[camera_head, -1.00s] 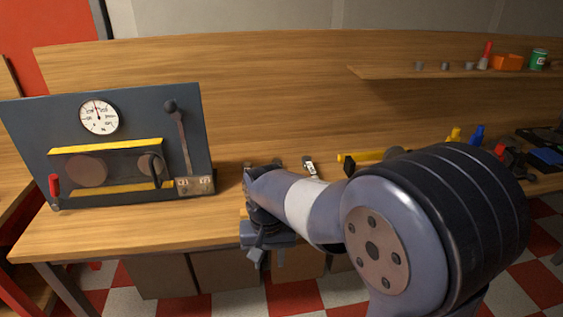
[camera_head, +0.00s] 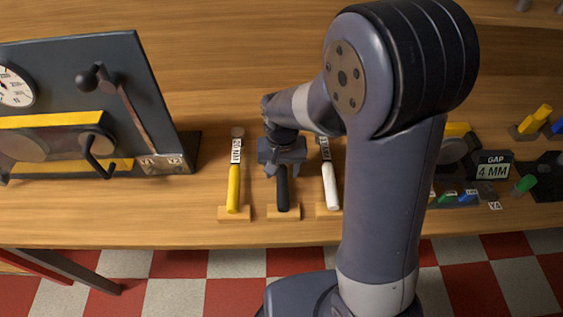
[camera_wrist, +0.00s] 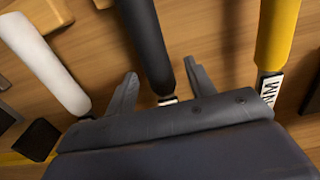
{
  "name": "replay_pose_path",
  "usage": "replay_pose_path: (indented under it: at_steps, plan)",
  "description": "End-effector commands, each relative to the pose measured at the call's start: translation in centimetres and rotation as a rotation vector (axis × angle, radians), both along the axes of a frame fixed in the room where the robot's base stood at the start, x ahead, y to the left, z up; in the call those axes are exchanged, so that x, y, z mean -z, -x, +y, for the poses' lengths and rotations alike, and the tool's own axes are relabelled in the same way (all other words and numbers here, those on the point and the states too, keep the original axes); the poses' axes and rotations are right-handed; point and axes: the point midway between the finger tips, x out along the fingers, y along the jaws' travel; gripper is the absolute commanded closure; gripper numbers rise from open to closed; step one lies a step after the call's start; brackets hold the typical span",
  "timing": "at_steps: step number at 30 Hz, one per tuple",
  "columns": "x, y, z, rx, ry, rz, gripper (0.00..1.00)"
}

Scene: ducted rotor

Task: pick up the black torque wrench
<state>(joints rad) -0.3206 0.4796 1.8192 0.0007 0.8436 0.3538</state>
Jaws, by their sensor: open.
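The black torque wrench (camera_head: 282,190) lies on the bench between a yellow wrench and a white one, its handle end on a small wooden block (camera_head: 284,213). My gripper (camera_head: 283,172) is over its upper part and hides its head. In the wrist view the black handle (camera_wrist: 148,42) runs between the two spread fingers of my gripper (camera_wrist: 160,85), nearer the left one at the fingertips. The jaws are open, and I cannot tell how far above the handle they are.
The yellow wrench (camera_head: 233,188) lies close on the left and the white wrench (camera_head: 330,186) close on the right. A dark gauge panel (camera_head: 110,90) stands at the left. A "GAP 4 MM" sign (camera_head: 494,165) stands at the right. The bench's front strip is clear.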

Motion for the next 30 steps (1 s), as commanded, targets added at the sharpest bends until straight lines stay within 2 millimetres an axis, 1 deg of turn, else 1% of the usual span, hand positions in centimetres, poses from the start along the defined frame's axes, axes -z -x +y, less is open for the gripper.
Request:
replay_pose_path:
  at_steps: [1, 4, 7, 12, 13, 30]
  plan:
    - [0.7, 0.0, 0.0, 0.0, 0.001, 0.003, 0.48]
    - [1.6, 0.0, 0.0, 0.0, 0.001, 0.001, 0.48]
    - [2.0, 0.0, 0.0, 0.0, 0.0, -0.002, 0.48]
    - [2.0, 0.0, 0.0, 0.001, 0.0, -0.002, 0.48]
    - [2.0, 0.0, 0.0, 0.001, 0.0, -0.002, 0.5]
    - [1.9, 0.0, 0.0, 0.001, 0.0, -0.002, 0.97]
